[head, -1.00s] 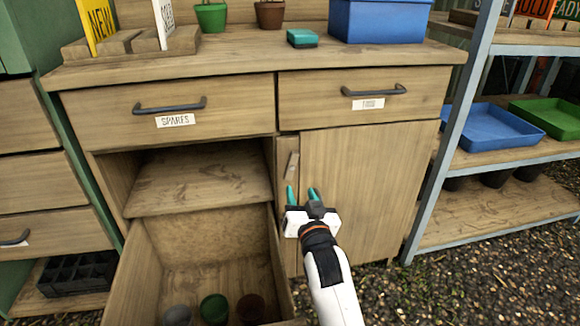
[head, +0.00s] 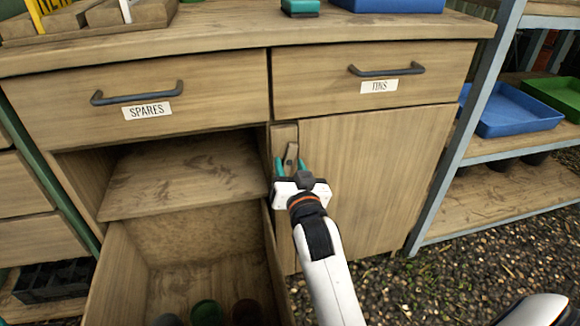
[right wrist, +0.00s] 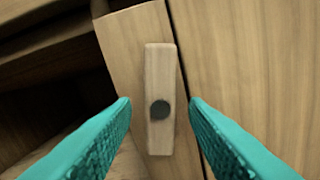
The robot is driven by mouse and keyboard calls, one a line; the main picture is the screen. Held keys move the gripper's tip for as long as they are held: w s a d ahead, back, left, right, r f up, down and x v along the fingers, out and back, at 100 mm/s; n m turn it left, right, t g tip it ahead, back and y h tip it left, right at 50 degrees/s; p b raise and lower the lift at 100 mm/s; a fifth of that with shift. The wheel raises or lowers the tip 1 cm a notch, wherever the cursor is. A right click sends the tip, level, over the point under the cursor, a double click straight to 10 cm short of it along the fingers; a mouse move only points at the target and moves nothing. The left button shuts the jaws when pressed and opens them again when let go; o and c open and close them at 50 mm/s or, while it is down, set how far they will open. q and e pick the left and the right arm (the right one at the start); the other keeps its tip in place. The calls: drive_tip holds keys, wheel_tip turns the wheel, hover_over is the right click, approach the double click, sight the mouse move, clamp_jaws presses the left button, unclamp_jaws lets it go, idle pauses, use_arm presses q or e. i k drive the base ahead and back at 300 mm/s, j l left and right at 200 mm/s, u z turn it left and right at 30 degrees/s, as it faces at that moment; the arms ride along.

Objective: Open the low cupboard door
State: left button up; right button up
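The low cupboard door (head: 375,185) is a plain wooden panel under the right drawer, and it is shut. A small wooden turn latch (head: 291,155) sits on the narrow post at the door's left edge. In the right wrist view the latch (right wrist: 160,75) is a pale block with a dark round pivot, beside the gap along the door edge. My right gripper (head: 291,166) is open in front of the latch. Its teal fingers (right wrist: 160,125) are on either side of the latch's lower part, with room between. My left gripper is not in view.
A pulled-out lower drawer (head: 115,275) holding several pots stands left of my right arm. Above are drawers labelled SPARES (head: 150,85) and TINS (head: 370,90). A metal-framed shelf (head: 440,140) with a blue tray (head: 515,110) stands to the right. Gravel (head: 470,270) lies clear in front.

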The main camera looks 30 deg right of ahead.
sight(378, 166)
drive_tip(key=k+j, duration=0.2)
drive_tip(key=k, duration=0.25)
drive_tip(key=k+j, duration=0.25)
drive_tip(key=k, duration=0.2)
